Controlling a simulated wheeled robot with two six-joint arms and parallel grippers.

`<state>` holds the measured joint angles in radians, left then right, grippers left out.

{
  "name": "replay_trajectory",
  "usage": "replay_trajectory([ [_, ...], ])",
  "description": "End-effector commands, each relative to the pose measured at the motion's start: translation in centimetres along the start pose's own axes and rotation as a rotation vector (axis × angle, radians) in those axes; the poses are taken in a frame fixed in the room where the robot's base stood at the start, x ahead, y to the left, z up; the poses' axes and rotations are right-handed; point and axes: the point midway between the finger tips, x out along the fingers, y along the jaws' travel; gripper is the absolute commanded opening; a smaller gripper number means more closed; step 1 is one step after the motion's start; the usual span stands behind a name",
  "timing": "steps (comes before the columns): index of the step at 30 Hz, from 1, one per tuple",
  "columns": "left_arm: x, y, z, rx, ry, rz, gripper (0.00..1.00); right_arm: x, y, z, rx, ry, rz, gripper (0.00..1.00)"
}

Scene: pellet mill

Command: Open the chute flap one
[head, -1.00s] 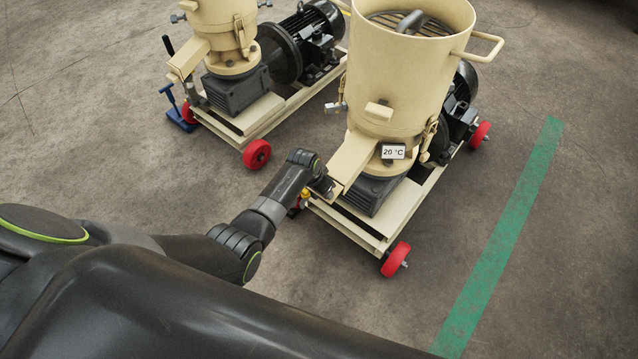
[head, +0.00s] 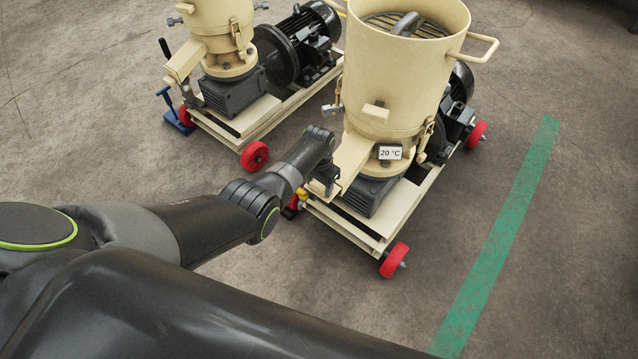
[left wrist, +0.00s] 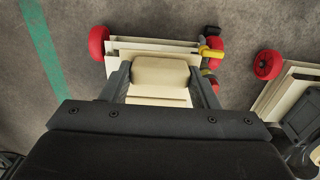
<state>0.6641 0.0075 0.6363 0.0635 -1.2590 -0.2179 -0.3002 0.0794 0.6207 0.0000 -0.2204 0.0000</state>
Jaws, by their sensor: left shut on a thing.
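The nearer cream pellet mill has a sloping discharge chute (head: 354,155) at its front, below the drum. My left gripper (head: 328,186) is at the lower end of this chute in the head view, partly hiding the mouth. In the left wrist view a cream flap (left wrist: 160,72) with rounded corners lies between the two dark fingers of my left gripper (left wrist: 160,80). The gripper is shut on the flap at its sides. The flap's hinge and exact angle are hidden. My right gripper is not in view.
The nearer mill stands on a cream frame (head: 345,229) with red wheels (head: 395,260). A second mill (head: 215,40) stands behind at left. A green floor stripe (head: 497,235) runs at right, with bare floor around it.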

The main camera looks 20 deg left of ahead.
Motion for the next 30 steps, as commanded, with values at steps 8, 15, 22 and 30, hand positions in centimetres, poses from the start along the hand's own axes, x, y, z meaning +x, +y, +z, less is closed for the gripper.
replay_trajectory([
  [8,0.0,0.0,0.0,-0.001,0.001,0.0,0.65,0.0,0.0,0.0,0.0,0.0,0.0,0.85],
  [15,0.0,0.0,0.0,-0.001,0.001,0.0,0.76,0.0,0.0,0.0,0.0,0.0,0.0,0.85],
  [22,-0.6,0.0,0.0,0.0,0.003,0.0,0.76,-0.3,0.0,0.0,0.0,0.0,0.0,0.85],
  [30,-4.5,0.0,-0.1,0.0,0.006,0.0,0.76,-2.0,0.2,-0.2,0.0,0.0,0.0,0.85],
])
